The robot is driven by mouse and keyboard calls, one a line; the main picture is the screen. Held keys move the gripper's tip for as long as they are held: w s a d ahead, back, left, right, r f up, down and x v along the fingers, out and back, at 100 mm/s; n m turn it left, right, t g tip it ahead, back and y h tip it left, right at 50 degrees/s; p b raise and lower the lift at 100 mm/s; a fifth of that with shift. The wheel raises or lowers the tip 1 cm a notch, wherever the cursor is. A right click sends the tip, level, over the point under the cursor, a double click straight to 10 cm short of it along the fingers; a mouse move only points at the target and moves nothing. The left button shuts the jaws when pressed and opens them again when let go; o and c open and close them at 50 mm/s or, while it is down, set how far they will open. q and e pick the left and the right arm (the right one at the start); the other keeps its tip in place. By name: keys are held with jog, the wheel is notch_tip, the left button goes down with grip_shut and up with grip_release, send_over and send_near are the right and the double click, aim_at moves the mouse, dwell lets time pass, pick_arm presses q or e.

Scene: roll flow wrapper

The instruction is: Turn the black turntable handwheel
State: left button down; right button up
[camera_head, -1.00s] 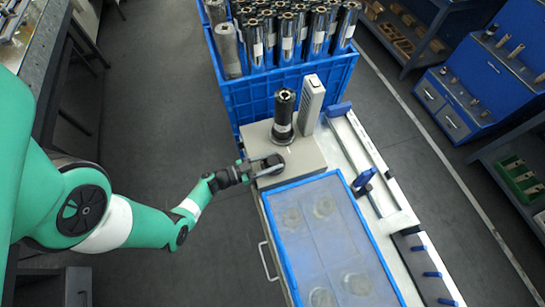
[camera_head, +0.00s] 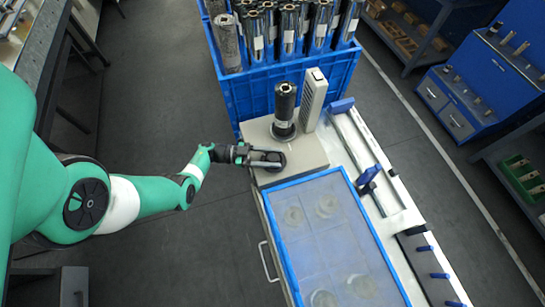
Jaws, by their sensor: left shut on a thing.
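The black turntable handwheel (camera_head: 275,162) sits on the top of a beige machine box (camera_head: 303,158), at its front left part. My left gripper (camera_head: 268,159) reaches in from the left and is shut on the handwheel. The gripper partly covers the wheel, so the exact contact of the fingers is too small to make out. A black upright roll (camera_head: 285,104) stands on a round base on the same box, just behind the handwheel. My right gripper is not in view.
A blue crate (camera_head: 238,104) full of upright rolls stands behind the box. A grey upright unit (camera_head: 314,97) stands beside the black roll. A blue-framed clear cover (camera_head: 331,235) lies in front. A rail with blue levers (camera_head: 368,176) runs along the right.

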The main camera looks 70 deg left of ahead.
pick_arm(q)
jog(key=shift+c, duration=1.4)
grip_release()
jog(key=v, duration=1.1)
jog(key=shift+s+b, duration=0.3)
jog(key=shift+b, duration=0.1)
